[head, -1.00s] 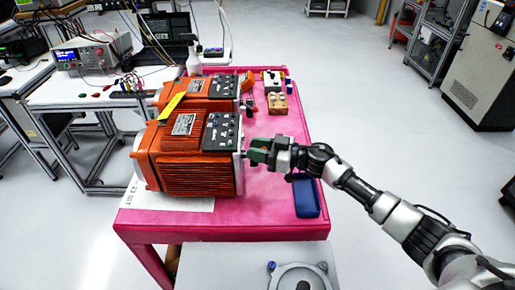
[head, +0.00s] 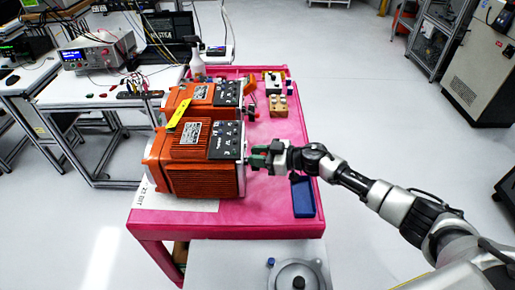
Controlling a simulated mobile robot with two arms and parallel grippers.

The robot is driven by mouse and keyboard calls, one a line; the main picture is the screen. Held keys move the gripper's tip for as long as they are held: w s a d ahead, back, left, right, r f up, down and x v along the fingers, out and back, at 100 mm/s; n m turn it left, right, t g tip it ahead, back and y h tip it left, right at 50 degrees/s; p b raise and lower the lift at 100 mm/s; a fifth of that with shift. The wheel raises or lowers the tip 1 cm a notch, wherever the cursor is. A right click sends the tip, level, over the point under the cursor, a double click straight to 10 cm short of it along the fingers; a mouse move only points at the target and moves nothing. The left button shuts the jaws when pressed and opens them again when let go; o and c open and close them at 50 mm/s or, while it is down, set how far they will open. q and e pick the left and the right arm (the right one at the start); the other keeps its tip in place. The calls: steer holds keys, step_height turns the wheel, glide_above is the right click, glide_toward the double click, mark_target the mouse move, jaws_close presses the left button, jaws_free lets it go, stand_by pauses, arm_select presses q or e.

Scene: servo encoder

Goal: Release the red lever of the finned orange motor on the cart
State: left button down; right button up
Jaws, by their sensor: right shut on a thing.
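The finned orange motor (head: 200,180) lies on the pink cart (head: 240,219), nearest to me, with a dark panel and a label on top. My right gripper (head: 259,158), with green fingers, is at the motor's right end face. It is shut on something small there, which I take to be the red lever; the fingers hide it. A second orange motor (head: 203,92) sits behind, with a yellow tag (head: 179,113) between the two. My left gripper is not in view.
A blue box (head: 302,197) lies on the cart below my right wrist. A small tan button box (head: 278,105) stands at the back right of the cart. A bench with instruments (head: 97,51) stands at the left.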

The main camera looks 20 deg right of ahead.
steer(key=shift+w+d+r, duration=0.15)
steer(key=shift+d, duration=0.05)
steer(key=o, duration=0.7)
steer(key=shift+o, duration=0.6)
steer(key=b+v, duration=0.2)
steer(key=v, duration=0.8)
steer(key=shift+d+b, duration=0.35)
steer(key=shift+b, duration=0.05)
